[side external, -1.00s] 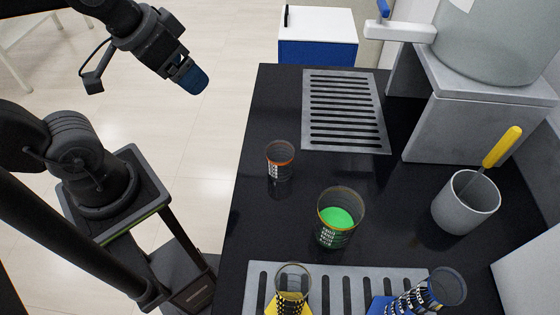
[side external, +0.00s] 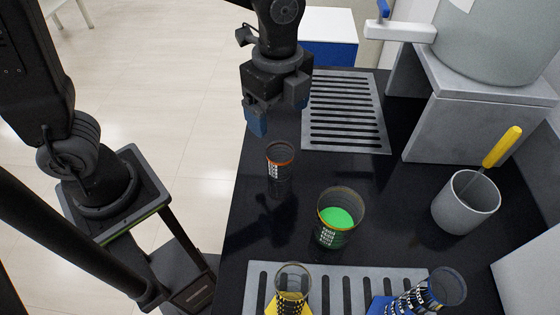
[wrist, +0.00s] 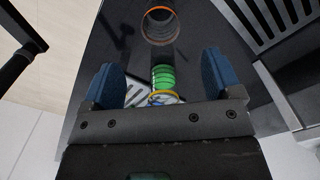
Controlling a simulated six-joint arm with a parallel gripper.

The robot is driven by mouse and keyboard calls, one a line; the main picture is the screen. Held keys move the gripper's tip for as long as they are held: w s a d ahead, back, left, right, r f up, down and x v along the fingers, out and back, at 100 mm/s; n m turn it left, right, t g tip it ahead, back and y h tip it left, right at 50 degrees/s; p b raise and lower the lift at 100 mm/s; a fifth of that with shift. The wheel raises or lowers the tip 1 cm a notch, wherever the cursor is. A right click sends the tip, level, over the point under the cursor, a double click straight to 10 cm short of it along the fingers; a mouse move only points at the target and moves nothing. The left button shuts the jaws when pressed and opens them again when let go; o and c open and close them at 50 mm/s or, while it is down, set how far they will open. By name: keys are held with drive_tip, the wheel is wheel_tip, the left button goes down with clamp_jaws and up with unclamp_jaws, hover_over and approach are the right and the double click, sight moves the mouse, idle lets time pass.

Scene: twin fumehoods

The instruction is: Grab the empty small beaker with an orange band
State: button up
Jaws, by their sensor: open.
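The small empty beaker with an orange band (side external: 280,160) stands upright on the black bench near its left edge. In the wrist view its orange rim (wrist: 159,25) shows at the top centre, beyond the fingertips. My gripper (side external: 257,120) is above the bench, behind and slightly left of the beaker, apart from it. In the wrist view my gripper (wrist: 158,75) has its two blue fingers spread wide with nothing held between them.
A larger beaker with green liquid (side external: 339,218) stands to the right in front of the small one. A grey mug with a yellow-handled tool (side external: 466,202) is further right. A slotted grate (side external: 346,112) lies behind; a front rack (side external: 338,283) is near flasks.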

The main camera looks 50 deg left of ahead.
sight(278, 143)
wheel_tip(278, 143, down, 8)
drive_tip(key=shift+f, duration=0.1)
drive_tip(key=shift+d+f, duration=0.15)
drive_tip(key=shift+f, duration=1.2)
drive_tip(key=shift+d+f, duration=0.1)
drive_tip(key=shift+f, duration=1.25)
drive_tip(key=c, duration=1)
